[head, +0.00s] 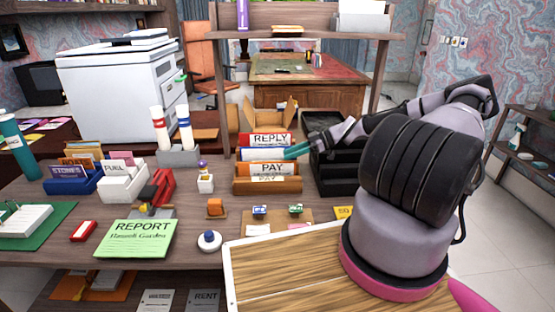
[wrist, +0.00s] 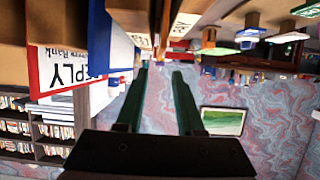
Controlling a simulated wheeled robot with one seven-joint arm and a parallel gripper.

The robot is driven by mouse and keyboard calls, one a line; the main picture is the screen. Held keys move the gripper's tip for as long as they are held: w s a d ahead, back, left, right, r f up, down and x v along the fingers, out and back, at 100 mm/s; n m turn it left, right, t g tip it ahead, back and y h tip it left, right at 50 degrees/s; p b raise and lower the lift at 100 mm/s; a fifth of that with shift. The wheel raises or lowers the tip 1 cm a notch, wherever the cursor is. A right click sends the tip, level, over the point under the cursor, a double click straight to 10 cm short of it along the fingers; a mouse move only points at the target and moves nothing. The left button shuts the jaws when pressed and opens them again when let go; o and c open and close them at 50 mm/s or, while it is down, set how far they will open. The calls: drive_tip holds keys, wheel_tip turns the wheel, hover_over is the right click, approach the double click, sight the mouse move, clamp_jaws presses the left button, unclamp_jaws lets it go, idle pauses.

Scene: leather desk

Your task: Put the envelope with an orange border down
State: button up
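A wooden letter rack (head: 267,188) stands mid-desk. In its front is a PAY piece (head: 269,179) with an orange-looking edge, perhaps the orange-bordered envelope; its border is too small to be sure. Behind it are a red-edged PAY piece (head: 273,168), a blue-edged envelope (head: 262,154) and a red-edged REPLY piece (head: 270,139). My gripper (head: 297,152) is just right of the rack, its teal fingers pointing left. In the wrist view my gripper (wrist: 161,72) has its fingers apart with nothing seen between them. The red-edged REPLY piece (wrist: 62,72) and blue-edged envelope (wrist: 101,40) are left of the fingers.
Black stacked trays (head: 340,175) stand right of the rack, under my arm. A REPORT sheet (head: 137,238), a round white object (head: 209,241) and stamps (head: 260,210) occupy the front. A wood-grain board (head: 290,270) lies at the near edge. A shelf post rises behind the rack.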

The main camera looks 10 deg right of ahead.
drive_tip(key=s+a+r+m+t+h, duration=0.1)
drive_tip(key=s+r+m+h, duration=0.2)
drive_tip(key=s+r+m, duration=0.3)
drive_tip(key=s+r+m+t+h, duration=0.2)
drive_tip(key=s+r+m+h, duration=0.2)
drive_tip(key=s+r, duration=1)
drive_tip(key=s+a+r+m+t+h, duration=0.1)
drive_tip(key=s+r+m+h, duration=0.3)
drive_tip(key=s+r+m, duration=0.6)
wheel_tip(320, 180, up, 11)
drive_tip(key=shift+s+a+r+t, duration=0.15)
drive_tip(key=shift+s+a+t, duration=0.1)
drive_tip(key=shift+a+t, duration=0.1)
